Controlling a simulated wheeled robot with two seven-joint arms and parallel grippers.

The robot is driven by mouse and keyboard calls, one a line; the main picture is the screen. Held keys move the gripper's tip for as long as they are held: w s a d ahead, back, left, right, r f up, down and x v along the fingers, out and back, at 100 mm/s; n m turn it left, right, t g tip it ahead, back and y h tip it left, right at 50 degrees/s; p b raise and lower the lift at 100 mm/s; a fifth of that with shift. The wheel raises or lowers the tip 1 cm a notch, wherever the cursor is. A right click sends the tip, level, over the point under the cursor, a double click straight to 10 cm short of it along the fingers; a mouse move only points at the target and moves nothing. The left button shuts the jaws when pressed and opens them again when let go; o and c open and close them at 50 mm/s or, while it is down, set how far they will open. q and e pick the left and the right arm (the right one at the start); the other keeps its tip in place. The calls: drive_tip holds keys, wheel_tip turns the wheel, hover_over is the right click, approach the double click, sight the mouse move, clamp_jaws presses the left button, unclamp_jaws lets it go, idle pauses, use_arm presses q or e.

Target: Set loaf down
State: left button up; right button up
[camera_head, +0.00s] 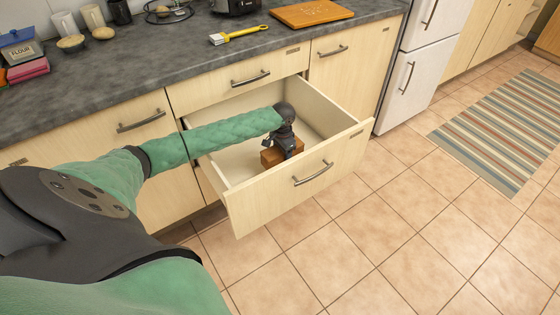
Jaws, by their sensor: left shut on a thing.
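The loaf (269,158) is a small brown block inside the open drawer (315,178). My left gripper (288,155) reaches down into the drawer and is shut on the loaf. The gripper covers part of the loaf's right side. The loaf is low in the drawer, near the front panel. I cannot tell whether it touches the drawer bottom. My right gripper is not in view.
A white fridge (415,65) stands to the right. The tiled floor is clear up to a striped rug (500,130).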

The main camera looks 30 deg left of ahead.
use_arm(q)
drive_tip(key=shift+s+a+f, duration=0.25)
drive_tip(key=shift+s, duration=0.05)
wheel_tip(320, 180, down, 4)
drive_tip(key=shift+r, duration=0.2)
drive_tip(key=shift+f, duration=0.15)
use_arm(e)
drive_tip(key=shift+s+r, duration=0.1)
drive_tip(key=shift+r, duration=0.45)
use_arm(q)
drive_tip(key=shift+f, duration=0.1)
drive_tip(key=o, duration=1)
drive_tip(key=shift+o, duration=1.3)
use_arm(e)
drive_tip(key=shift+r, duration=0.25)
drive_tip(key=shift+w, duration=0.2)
